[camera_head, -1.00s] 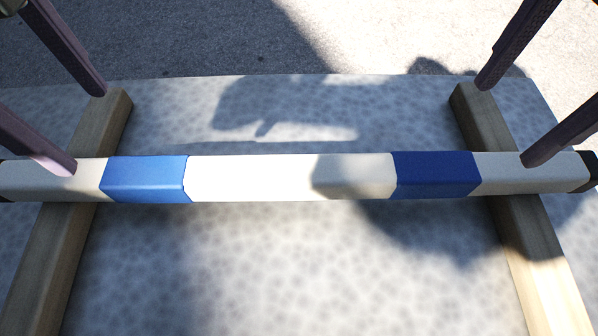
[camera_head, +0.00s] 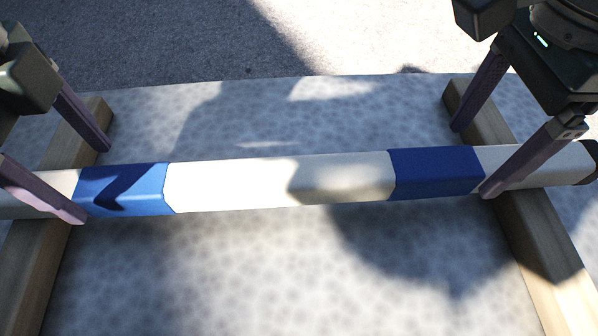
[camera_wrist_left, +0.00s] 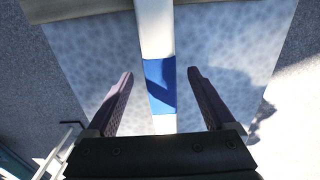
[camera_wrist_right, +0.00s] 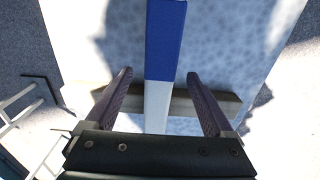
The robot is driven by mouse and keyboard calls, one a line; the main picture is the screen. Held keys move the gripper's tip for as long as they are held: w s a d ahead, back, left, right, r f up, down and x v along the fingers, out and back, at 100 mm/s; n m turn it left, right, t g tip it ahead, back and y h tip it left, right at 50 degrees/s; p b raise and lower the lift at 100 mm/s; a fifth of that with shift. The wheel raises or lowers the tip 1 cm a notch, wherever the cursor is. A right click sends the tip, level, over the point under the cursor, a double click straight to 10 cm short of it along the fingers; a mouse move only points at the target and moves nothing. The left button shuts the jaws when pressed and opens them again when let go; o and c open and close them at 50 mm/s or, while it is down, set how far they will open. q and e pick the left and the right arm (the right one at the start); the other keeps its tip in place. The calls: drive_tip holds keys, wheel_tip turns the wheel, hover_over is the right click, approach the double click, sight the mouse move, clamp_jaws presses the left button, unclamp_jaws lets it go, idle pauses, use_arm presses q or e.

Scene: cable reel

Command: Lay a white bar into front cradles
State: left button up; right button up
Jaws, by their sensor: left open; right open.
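The white bar (camera_head: 235,186) with two blue bands runs left to right across two wooden beams, the left one (camera_head: 40,255) and the right one (camera_head: 535,240). I cannot make out cradles, or whether the bar touches the beams. My left gripper (camera_head: 94,183) is open, with one finger on each side of the bar near the left blue band (camera_head: 125,188). The bar also passes between its fingers in the left wrist view (camera_wrist_left: 157,35). My right gripper (camera_head: 471,162) is open around the bar near the right blue band (camera_head: 435,172). The right wrist view shows the bar (camera_wrist_right: 157,100) between its fingers, untouched.
A pale mottled surface (camera_head: 240,270) lies between and under the beams. Grey pavement (camera_head: 130,40) is beyond its far edge. Shadows fall across the bar and surface. The space between the beams is clear.

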sight(95, 182)
use_arm(q)
drive_tip(key=shift+f, duration=2)
use_arm(e)
drive_tip(key=shift+f, duration=2)
use_arm(q)
clamp_jaws()
use_arm(e)
clamp_jaws()
use_arm(q)
drive_tip(key=shift+r, duration=0.1)
use_arm(e)
drive_tip(key=shift+r, duration=0.1)
